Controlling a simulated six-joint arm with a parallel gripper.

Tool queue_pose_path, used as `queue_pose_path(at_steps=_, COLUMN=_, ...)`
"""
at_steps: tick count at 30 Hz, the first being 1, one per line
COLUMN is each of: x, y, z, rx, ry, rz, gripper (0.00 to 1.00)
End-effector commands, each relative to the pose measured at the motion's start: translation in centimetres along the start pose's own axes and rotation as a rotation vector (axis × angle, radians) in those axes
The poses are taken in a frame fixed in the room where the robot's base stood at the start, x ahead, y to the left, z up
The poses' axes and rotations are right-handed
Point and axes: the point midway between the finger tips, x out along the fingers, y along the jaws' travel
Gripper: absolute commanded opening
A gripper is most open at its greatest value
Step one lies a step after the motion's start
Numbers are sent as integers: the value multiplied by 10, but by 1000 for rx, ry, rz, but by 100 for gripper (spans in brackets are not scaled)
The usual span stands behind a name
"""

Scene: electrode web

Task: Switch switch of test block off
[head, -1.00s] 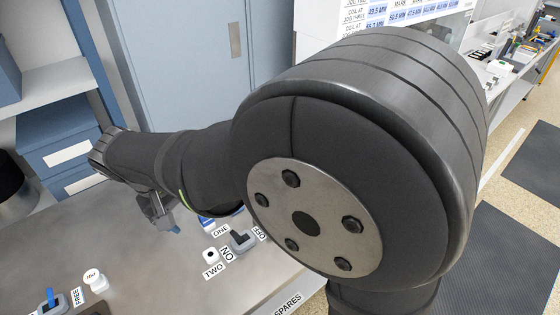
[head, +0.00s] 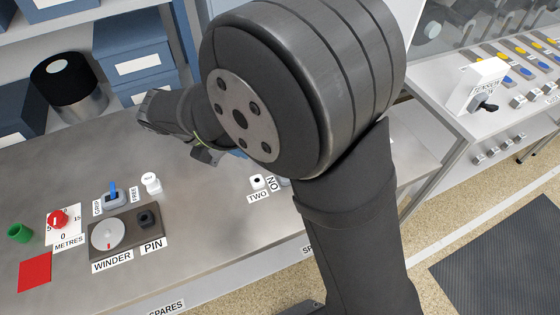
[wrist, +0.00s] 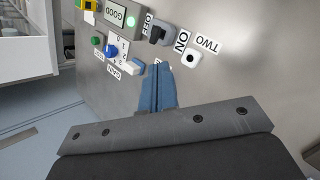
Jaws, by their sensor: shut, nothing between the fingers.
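The switch (wrist: 159,34) is a grey base with a dark lever, between an OFF label (wrist: 147,22) and an ON label (wrist: 181,41) in the wrist view. The dark lever shows nearer the OFF label, but its exact tilt is hard to tell. A display reading GOOD (wrist: 116,13) with a lit green lamp (wrist: 131,21) stands beside it. My gripper (wrist: 157,68) has its blue fingers shut and empty, below the switch in the picture and apart from it. In the head view my arm hides most of the switch; the ON label (head: 271,183) shows.
A white button block (wrist: 192,58) marked TWO stands beside the ON label. A blue knob (wrist: 111,50), a green button (wrist: 97,41) and a white piece (wrist: 122,65) lie left of my fingers. The winder plate (head: 123,232) and red knob (head: 57,219) are further left on the bench.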

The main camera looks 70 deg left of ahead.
Motion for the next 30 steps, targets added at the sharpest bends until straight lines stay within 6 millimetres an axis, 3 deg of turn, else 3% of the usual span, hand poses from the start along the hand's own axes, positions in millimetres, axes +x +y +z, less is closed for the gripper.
queue_pose_path(at_steps=9, x=28, y=-55, z=-38, rx=-562, ry=-230, rz=211, gripper=0)
queue_pose_path(at_steps=15, x=39, y=-81, z=-54, rx=-814, ry=-361, rz=301, gripper=0)
queue_pose_path(at_steps=21, x=43, y=-92, z=-60, rx=-926, ry=-426, rz=341, gripper=0)
queue_pose_path(at_steps=30, x=43, y=-94, z=-61, rx=-941, ry=-434, rz=346, gripper=0)
